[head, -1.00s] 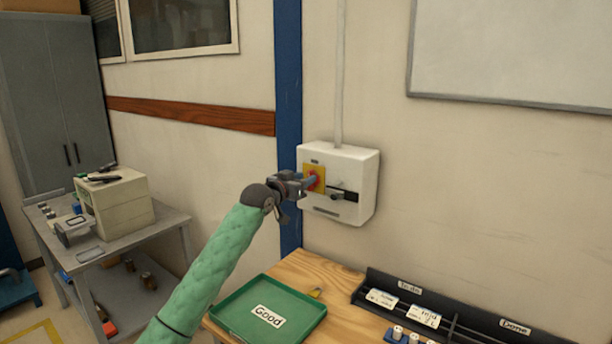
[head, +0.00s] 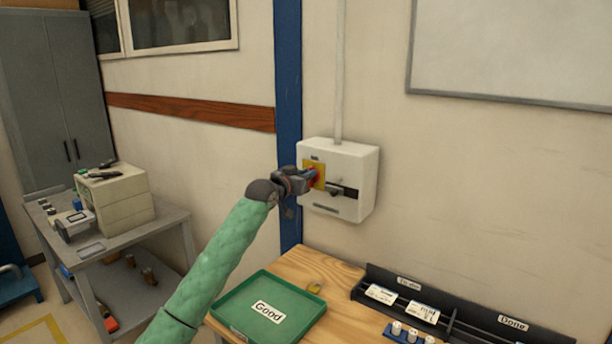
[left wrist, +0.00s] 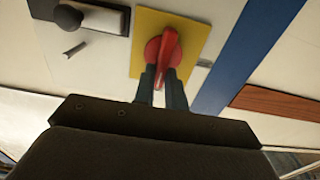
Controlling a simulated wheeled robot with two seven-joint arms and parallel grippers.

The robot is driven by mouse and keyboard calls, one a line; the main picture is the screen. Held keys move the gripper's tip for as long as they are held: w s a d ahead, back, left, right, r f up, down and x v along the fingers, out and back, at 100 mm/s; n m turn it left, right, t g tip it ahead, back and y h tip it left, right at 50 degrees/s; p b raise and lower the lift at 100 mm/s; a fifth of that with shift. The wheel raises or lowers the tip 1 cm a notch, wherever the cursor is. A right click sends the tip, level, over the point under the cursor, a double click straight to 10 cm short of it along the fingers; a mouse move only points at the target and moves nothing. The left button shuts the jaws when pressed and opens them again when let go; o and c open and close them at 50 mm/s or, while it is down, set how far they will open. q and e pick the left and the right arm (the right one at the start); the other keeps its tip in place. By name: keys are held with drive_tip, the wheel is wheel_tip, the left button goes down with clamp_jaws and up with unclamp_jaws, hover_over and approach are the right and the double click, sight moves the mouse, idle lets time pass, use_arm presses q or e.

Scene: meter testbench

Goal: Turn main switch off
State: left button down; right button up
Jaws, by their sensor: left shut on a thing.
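The main switch is a red rotary handle on a yellow plate (head: 320,170), on the left part of a white wall box (head: 359,173). In the left wrist view the red handle (left wrist: 163,50) sits on the yellow plate (left wrist: 196,38), its grip pointing down toward the fingers. My left gripper (head: 309,179) is at the switch, and in the left wrist view its two dark fingers (left wrist: 162,88) are shut on the lower end of the red handle. In the head view the gripper hides part of the handle. My right gripper is out of view.
A black-handled part (left wrist: 75,18) is beside the yellow plate on the box. Below is a wooden bench (head: 312,268) with a green "Good" tray (head: 300,317) and a black labelled rack (head: 456,325). A blue post (head: 289,110) stands left of the box.

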use_arm(q)
drive_tip(key=shift+n, duration=0.3)
drive_tip(key=shift+w+a+f+n+p, duration=0.2)
drive_tip(key=shift+n+p, duration=1.15)
drive_tip(key=shift+n, duration=1.6)
drive_tip(key=shift+w+a+f+n+p, duration=0.15)
drive_tip(key=shift+a+f+n+p, duration=0.2)
drive_tip(key=shift+n+p, duration=1.8)
drive_tip(key=shift+w+a+f+n+p, duration=0.2)
drive_tip(key=shift+n+p, duration=0.4)
drive_tip(key=shift+n, duration=3.1)
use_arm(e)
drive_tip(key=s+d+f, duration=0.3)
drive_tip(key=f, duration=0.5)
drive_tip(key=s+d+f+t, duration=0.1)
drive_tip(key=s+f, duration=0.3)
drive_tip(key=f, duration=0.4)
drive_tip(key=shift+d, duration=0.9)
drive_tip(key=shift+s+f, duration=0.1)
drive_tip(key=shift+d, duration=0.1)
use_arm(q)
drive_tip(key=c, duration=1.4)
unclamp_jaws()
drive_tip(key=shift+f, duration=0.1)
drive_tip(key=shift+c, duration=0.2)
